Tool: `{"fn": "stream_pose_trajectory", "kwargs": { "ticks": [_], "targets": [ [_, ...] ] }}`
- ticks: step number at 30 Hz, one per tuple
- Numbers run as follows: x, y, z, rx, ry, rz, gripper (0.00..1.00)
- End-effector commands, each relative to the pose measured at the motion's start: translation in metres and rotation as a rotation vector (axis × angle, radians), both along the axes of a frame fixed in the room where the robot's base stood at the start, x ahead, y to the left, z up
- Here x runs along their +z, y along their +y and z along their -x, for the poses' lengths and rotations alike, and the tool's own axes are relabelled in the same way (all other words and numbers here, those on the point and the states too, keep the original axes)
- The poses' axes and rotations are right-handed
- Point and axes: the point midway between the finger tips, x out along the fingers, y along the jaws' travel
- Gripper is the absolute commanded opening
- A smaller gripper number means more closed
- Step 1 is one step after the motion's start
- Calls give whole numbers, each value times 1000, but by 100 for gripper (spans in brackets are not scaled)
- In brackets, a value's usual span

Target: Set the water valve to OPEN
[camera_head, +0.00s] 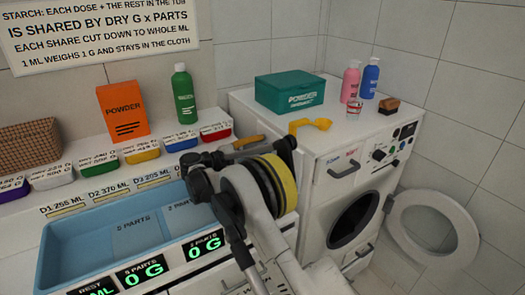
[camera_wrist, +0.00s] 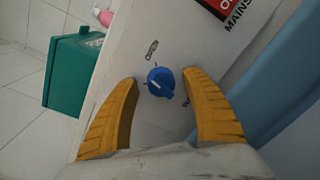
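A round blue knob (camera_wrist: 160,82), which looks like the water valve, sits on a pale panel in the wrist view. The two yellow fingers of my gripper (camera_wrist: 160,77) are open on either side of the knob, with visible gaps between fingers and knob. In the head view my gripper (camera_head: 249,143) is between the blue tub and the washer, largely behind my arm. The knob is hidden there.

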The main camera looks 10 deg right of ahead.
Motion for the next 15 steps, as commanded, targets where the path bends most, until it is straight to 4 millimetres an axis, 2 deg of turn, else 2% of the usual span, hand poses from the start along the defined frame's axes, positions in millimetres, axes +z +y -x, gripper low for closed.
{"fn": "stream_pose_trajectory", "kwargs": {
  "ticks": [5, 8, 15],
  "targets": [
    [0, 1, 0, -1, 0, -1, 56],
    [0, 10, 3, 1, 0, -1, 56],
    [3, 57, 16, 3, 1, -1, 56]
  ]
}}
